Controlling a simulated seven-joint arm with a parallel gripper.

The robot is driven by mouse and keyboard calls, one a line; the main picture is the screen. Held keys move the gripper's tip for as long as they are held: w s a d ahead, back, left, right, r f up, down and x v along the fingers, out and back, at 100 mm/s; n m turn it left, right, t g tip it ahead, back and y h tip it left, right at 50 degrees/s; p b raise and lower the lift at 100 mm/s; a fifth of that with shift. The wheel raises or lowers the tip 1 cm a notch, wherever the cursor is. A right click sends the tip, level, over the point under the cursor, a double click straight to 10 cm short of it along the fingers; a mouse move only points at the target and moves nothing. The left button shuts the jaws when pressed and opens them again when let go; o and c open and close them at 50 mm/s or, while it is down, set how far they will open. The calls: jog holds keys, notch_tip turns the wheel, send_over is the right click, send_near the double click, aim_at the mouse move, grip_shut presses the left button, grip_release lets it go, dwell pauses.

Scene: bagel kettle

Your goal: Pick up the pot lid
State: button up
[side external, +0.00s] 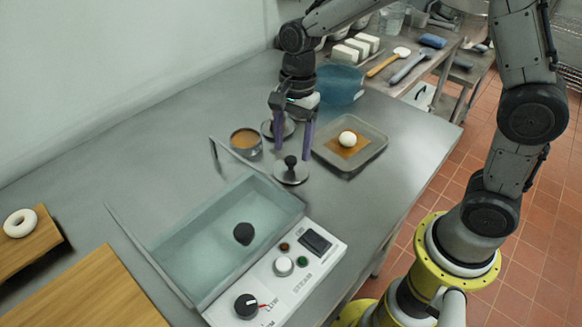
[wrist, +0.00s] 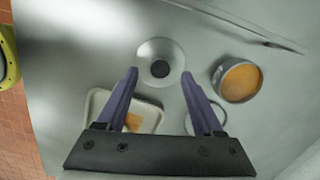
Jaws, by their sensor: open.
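The pot lid is a round grey disc with a dark knob. It lies flat on the steel counter in the side view (side external: 291,174). In the wrist view the lid (wrist: 147,50) is beyond the fingertips, its dark knob roughly centred between them. My gripper (side external: 293,146) has two purple fingers pointing down, spread apart with nothing between them. It appears above and slightly behind the lid in the side view. The fingers also show in the wrist view (wrist: 160,74). They do not appear to touch the lid.
A small pot with orange contents (side external: 246,142) stands left of the lid. A tray (side external: 372,153) with a white round item is right. Another round grey item (side external: 290,127) is partly hidden behind my fingers. A water-filled kettle (side external: 205,243) stands in front.

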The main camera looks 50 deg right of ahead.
aim_at(291, 165)
jog(key=shift+a+f, duration=0.15)
jog(key=shift+f, duration=1.25)
grip_shut()
